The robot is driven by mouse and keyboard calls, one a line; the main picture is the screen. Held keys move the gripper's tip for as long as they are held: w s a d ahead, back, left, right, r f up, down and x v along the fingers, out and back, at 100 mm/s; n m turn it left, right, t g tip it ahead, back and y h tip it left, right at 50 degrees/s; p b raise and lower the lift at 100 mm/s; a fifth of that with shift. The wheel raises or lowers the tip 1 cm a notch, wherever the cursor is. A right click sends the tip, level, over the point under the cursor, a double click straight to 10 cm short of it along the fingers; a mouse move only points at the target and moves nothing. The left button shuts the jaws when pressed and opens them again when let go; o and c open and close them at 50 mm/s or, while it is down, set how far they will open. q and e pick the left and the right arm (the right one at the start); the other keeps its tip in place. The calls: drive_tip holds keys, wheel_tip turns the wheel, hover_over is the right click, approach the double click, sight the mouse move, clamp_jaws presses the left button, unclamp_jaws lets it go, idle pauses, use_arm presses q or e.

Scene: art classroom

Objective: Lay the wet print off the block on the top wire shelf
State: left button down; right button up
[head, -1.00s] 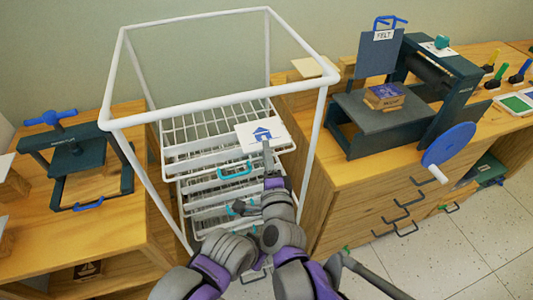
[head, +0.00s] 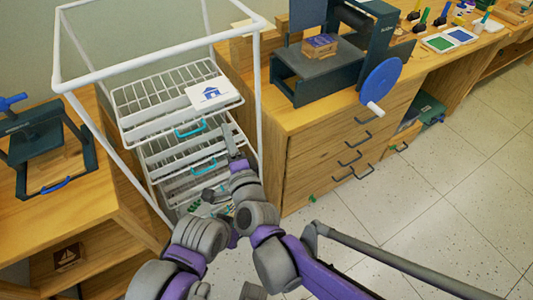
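The print (head: 212,93), a white sheet with a blue house, lies flat on the right part of the top wire shelf (head: 150,99) of the white rack. The shelf has a teal handle (head: 191,130) in front. My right gripper (head: 229,139) is in front of the shelf, below the print's near edge and apart from it. Its fingers show nearly edge-on, so their opening is unclear. My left gripper (head: 209,194) is lower, in front of the lower shelves, small and partly hidden by my arms. The carved block (head: 320,45) sits on the press bed.
The rack's white frame post (head: 258,95) stands right of the shelf. The dark press (head: 318,75) with a blue wheel (head: 381,80) stands on the wooden cabinet at right. Another press (head: 40,145) is on the left table. The floor at right is clear.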

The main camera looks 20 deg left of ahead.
drive_tip(key=s+d+f+n+g+h, duration=0.1)
drive_tip(key=d+f+n+g+h, duration=0.2)
drive_tip(key=d, duration=0.9)
drive_tip(key=s+d+f+n+g+h, duration=0.1)
drive_tip(key=d+f+n+h, duration=0.3)
drive_tip(key=d, duration=0.7)
drive_tip(key=s+d+f+n+g+h, duration=0.1)
drive_tip(key=s+d+f+g+h, duration=0.1)
drive_tip(key=s+d+f, duration=0.2)
drive_tip(key=s+d+f+n+g+h, duration=0.2)
drive_tip(key=s+d+f+g, duration=0.1)
drive_tip(key=s+d, duration=0.7)
drive_tip(key=d+f, duration=0.1)
drive_tip(key=d, duration=0.3)
drive_tip(key=shift+s+d, duration=0.3)
drive_tip(key=shift+d, duration=0.05)
